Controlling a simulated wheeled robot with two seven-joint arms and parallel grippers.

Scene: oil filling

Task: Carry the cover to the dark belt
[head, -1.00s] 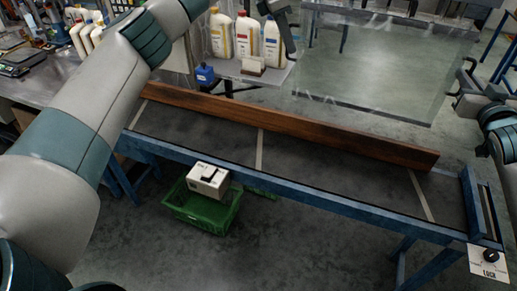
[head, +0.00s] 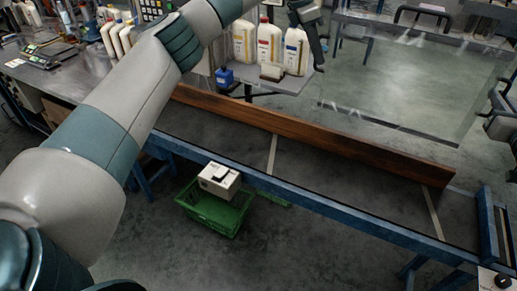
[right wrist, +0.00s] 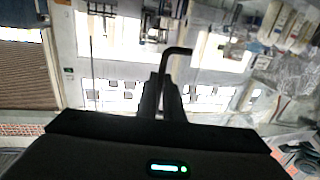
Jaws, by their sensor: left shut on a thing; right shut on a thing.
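The clear, see-through cover (head: 405,85) hangs between my two grippers, above and beyond the belt. My left gripper (head: 306,25) is shut on the cover's dark handle at its left edge. My right gripper (head: 492,118) is shut at the cover's right side, partly cut off by the picture's edge. In the right wrist view the right fingers (right wrist: 170,98) close on a black bent handle (right wrist: 178,50). The dark belt (head: 340,180) lies nearer, in a blue frame, with pale cross stripes and no cover on it.
A brown wooden board (head: 320,135) stands along the belt's far side. A green crate (head: 215,210) with a white box (head: 219,180) sits on the floor in front. Jugs (head: 268,45) stand on a grey bench behind.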

